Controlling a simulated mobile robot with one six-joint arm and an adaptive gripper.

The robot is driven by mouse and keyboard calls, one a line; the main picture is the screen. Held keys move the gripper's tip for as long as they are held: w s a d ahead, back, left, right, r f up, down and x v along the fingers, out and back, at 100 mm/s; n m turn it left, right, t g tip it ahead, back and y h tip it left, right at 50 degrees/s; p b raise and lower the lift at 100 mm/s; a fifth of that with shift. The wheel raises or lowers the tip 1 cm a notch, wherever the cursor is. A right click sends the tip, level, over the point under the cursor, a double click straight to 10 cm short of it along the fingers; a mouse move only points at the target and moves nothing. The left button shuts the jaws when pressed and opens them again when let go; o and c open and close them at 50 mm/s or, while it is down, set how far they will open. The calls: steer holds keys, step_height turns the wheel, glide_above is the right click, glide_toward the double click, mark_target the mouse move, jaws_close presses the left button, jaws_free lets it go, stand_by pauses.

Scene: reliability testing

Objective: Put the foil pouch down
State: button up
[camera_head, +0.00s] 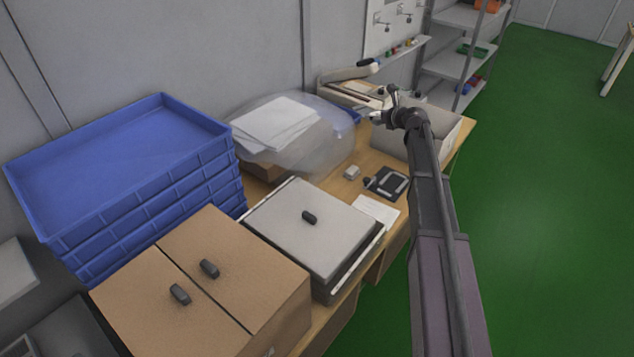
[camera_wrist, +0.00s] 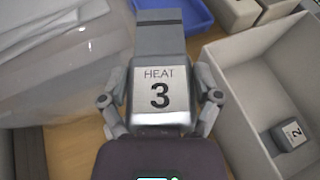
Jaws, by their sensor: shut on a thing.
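My gripper (camera_wrist: 161,100) is shut on the foil pouch (camera_wrist: 158,48), a grey piece with a white label reading "HEAT 3". Its fingers press on both sides of the pouch. In the head view my gripper (camera_head: 382,112) is over the far part of the wooden table, at the left edge of an open grey bin. The pouch is mostly hidden there by my wrist. The wrist view shows the pouch left of the bin (camera_wrist: 213,108); its height above the table is hard to tell.
A small grey piece labelled "2" (camera_wrist: 290,135) lies inside the bin. A clear plastic bag (camera_head: 335,150) with white sheets lies left of my gripper. A blue tray (camera_wrist: 187,14) is beyond the pouch. Nearer are a black device (camera_head: 387,182), a grey lidded box (camera_head: 315,235) and cartons (camera_head: 235,270).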

steer(key=shift+w+d+f, duration=0.35)
steer(key=shift+w+d, duration=0.25)
steer(key=b, duration=1.4)
glide_above(372, 160)
step_height(372, 160, down, 14)
steer(key=shift+r, duration=0.2)
steer(key=shift+f+b, duration=2.15)
steer(key=shift+f, duration=0.1)
steer(key=shift+f, duration=0.15)
